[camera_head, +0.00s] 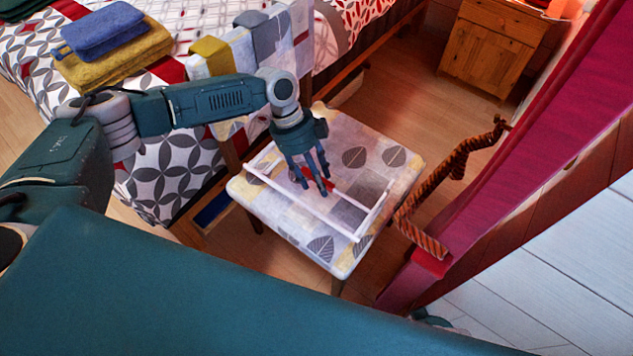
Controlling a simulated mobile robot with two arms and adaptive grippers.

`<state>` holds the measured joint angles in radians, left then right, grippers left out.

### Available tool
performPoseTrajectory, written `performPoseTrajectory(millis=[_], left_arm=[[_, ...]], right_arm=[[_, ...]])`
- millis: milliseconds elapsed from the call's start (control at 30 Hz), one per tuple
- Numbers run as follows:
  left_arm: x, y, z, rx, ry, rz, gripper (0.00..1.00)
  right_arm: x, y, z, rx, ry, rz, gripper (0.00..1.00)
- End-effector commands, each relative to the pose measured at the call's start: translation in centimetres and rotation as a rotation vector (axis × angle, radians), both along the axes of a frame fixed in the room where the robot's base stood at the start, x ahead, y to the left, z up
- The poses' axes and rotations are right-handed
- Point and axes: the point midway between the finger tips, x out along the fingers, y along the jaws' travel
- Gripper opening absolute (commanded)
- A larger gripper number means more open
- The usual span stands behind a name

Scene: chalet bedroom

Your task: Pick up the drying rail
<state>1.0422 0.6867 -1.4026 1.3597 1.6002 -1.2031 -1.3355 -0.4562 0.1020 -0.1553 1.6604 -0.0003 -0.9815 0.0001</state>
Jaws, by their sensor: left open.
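The drying rail (302,202) is a thin white frame. It lies on the leaf-patterned seat of a chair or stool (370,140) in the middle of the head view. Its long bar runs along the near side of the seat, with shorter arms at the ends. My left gripper (318,182) points down over the seat, with its fingers apart. The fingertips are by the middle of the rail's long bar and partly cover the seat behind. I cannot tell whether they touch the rail. A small red patch shows between the fingers.
A bed (175,165) with folded blue and yellow towels (115,48) stands at the left. Cloths (228,55) hang over its footboard. A red curtain (520,160) with a rope tieback (455,165) is at the right. A wooden cabinet (490,50) stands behind open floor.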

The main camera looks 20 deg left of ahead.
Motion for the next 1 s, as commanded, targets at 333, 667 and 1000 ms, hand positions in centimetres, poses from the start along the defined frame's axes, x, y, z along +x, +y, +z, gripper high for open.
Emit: performPoseTrajectory(millis=[333,667,1000], left_arm=[[-0.03,-0.03,-0.44,-0.001,0.0,0.0,0.45],[-0.01,0.0,-0.48,0.0,0.0,0.0,0.39],[0.06,-0.04,-0.37,-0.002,-0.001,0.001,0.0]], right_arm=[[-0.06,-0.01,-0.06,0.0,0.001,0.0,0.4],[-0.06,-0.01,-0.08,0.0,0.001,0.0,0.4],[-0.08,-0.02,-0.06,0.0,0.001,0.0,0.4]])
